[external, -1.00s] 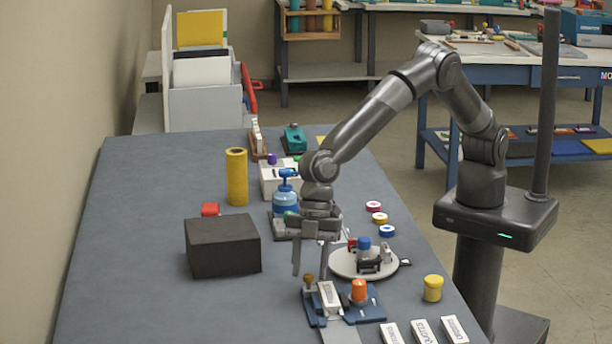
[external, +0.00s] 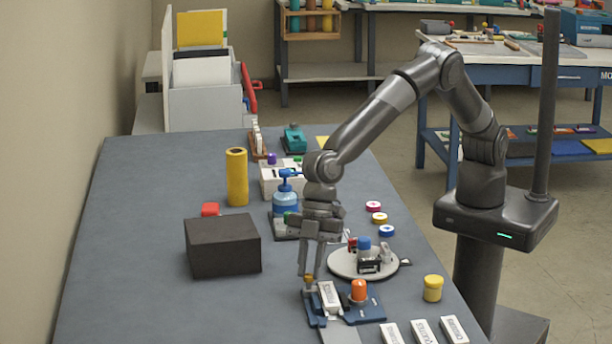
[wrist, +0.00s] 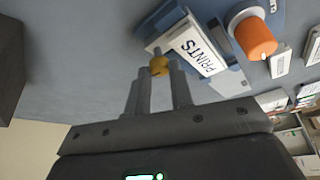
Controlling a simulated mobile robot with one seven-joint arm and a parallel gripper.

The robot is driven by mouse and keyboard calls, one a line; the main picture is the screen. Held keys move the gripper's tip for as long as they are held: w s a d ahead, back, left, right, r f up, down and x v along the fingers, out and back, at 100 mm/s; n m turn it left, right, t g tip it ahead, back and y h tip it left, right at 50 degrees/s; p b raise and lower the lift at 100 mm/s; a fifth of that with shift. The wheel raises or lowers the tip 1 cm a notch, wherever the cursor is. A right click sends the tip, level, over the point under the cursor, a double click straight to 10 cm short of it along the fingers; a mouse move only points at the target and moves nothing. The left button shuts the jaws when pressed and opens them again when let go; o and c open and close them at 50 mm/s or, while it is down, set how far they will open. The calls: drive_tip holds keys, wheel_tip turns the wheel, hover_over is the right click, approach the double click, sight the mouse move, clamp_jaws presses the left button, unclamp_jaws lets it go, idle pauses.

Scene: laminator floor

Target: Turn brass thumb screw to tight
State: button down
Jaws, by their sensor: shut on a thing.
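The brass thumb screw (external: 309,279) stands at the left end of a small blue fixture (external: 312,313) near the table's front. In the wrist view the screw's brass knob (wrist: 159,66) sits between my fingertips, beside a white block marked PRINTS (wrist: 197,50). My gripper (external: 309,272) points down over the screw, its two fingers shut on the knob. The screw's lower part is hidden in the wrist view, and I cannot tell how tight it is.
An orange knob (external: 359,291) on a blue base stands right of the fixture. A round grey plate (external: 345,264) with small parts lies behind it. A dark box (external: 222,246) stands to the left. White labelled blocks (external: 455,330) and a yellow jar (external: 433,288) are at right.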

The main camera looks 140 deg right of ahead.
drive_tip(key=m, duration=0.1)
drive_tip(key=m+h, duration=0.1)
drive_tip(key=m, duration=0.2)
drive_tip(key=shift+a+h, duration=0.25)
drive_tip(key=shift+h, duration=0.15)
drive_tip(key=m+h, duration=0.1)
drive_tip(key=m, duration=0.2)
drive_tip(key=shift+a+m, duration=0.15)
drive_tip(key=shift+m, duration=0.25)
drive_tip(key=m, duration=0.1)
drive_tip(key=m+h, duration=0.1)
drive_tip(key=m, duration=0.1)
drive_tip(key=shift+w+a+m+g+h, duration=0.1)
drive_tip(key=shift+a+m+g+h, duration=0.05)
drive_tip(key=shift+m+g+h, duration=0.2)
drive_tip(key=m, duration=0.2)
drive_tip(key=m+g+h, duration=0.1)
drive_tip(key=m, duration=0.1)
drive_tip(key=shift+w+g, duration=0.1)
drive_tip(key=shift+g, duration=0.15)
drive_tip(key=shift+m, duration=0.25)
drive_tip(key=c, duration=1.3)
unclamp_jaws()
drive_tip(key=shift+a+r, duration=0.1)
drive_tip(key=v, duration=1)
drive_tip(key=shift+r, duration=0.3)
